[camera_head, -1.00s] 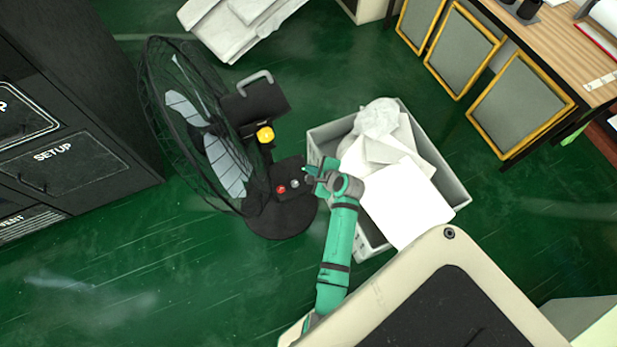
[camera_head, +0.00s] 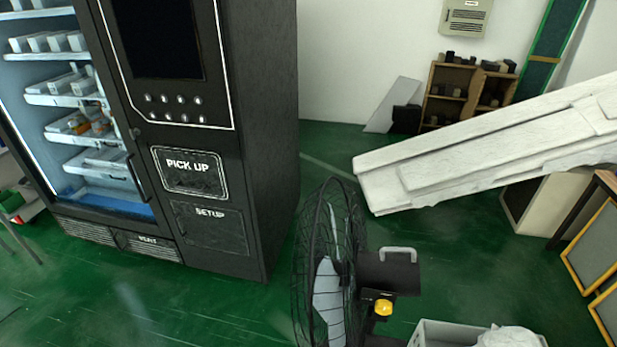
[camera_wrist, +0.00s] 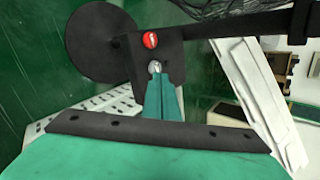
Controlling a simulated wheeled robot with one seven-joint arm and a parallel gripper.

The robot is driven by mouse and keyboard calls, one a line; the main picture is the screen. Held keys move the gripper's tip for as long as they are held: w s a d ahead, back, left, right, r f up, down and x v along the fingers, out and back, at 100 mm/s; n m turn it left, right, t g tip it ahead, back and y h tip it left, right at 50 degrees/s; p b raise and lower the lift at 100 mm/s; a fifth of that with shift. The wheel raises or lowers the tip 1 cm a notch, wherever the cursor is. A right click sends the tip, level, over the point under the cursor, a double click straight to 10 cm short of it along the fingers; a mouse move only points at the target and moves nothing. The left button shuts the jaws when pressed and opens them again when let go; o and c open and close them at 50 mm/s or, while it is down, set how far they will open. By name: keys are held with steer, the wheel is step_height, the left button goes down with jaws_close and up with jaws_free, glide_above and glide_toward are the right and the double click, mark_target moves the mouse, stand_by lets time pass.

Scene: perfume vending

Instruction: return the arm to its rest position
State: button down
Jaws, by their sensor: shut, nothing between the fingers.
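My gripper (camera_wrist: 165,80) shows in the wrist view as two teal fingers pressed together, with nothing between them. Its tips overlap the dark control box of the black fan (camera_wrist: 165,50), just below a silver knob (camera_wrist: 155,67) and a red button (camera_wrist: 150,40). I cannot tell whether the tips touch it.
A black vending machine (camera_head: 235,150) with a glass front stands at left. A grey bin (camera_head: 440,335) with crumpled paper is at the lower right. Green floor (camera_head: 180,300) is open in front of the machine.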

steer(key=s+a+r+n+t+h, duration=0.1)
steer(key=s+a+r+n, duration=0.2)
steer(key=s+a+n, duration=0.3)
steer(key=s+a+r+n+t, duration=0.1)
steer(key=s+a+r+n, duration=0.2)
steer(key=s+a+n, duration=0.35)
steer(key=s+a+r+n+t, duration=0.1)
steer(key=s+a+r+n, duration=0.2)
steer(key=r, duration=0.4)
steer(key=s+a+r+n+t+y, duration=0.1)
steer(key=s+a+r+n+t, duration=0.1)
steer(key=s+a+r+n, duration=0.2)
steer(key=s+a+r+n+t+y, duration=0.1)
steer(key=s+a+r+n, duration=0.3)
steer(key=r, duration=0.6)
steer(key=shift+s+a, duration=0.15)
steer(key=shift+a, duration=0.6)
